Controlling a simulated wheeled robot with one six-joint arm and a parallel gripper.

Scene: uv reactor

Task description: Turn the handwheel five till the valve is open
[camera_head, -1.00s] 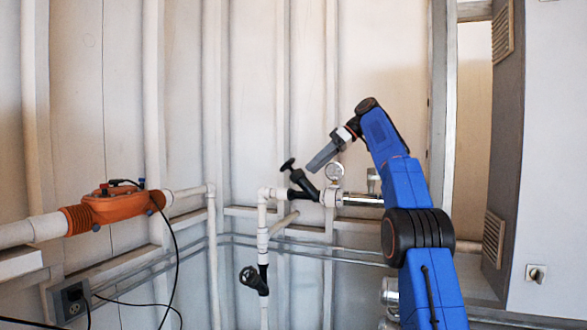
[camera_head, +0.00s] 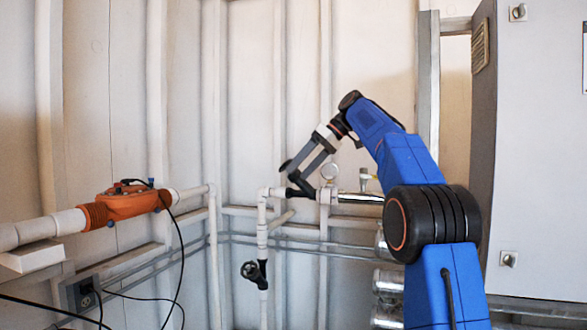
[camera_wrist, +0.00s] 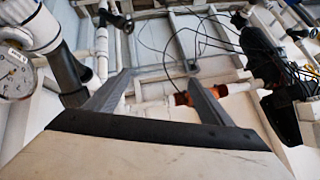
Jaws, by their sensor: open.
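Two black valves with handwheels show in the head view; I cannot tell which is numbered five. The upper valve (camera_head: 301,186) sits tilted on the white pipe, its handwheel (camera_head: 286,166) partly hidden by my fingers. The lower valve (camera_head: 259,274) is on the vertical pipe below. My gripper (camera_head: 295,173) is open, its fingers pointing down-left at the upper valve's handwheel. I cannot tell whether they touch it. In the wrist view the open gripper (camera_wrist: 162,78) has nothing visible between its fingertips. The upper valve's black body (camera_wrist: 65,75) lies beside the left finger.
A round gauge (camera_head: 329,171) stands close right of the upper valve; it also shows in the wrist view (camera_wrist: 14,72). An orange reactor unit (camera_head: 128,205) with hanging black cables is at left. Metal fittings (camera_head: 388,282) lie near my arm, and a grey cabinet (camera_head: 540,150) stands at right.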

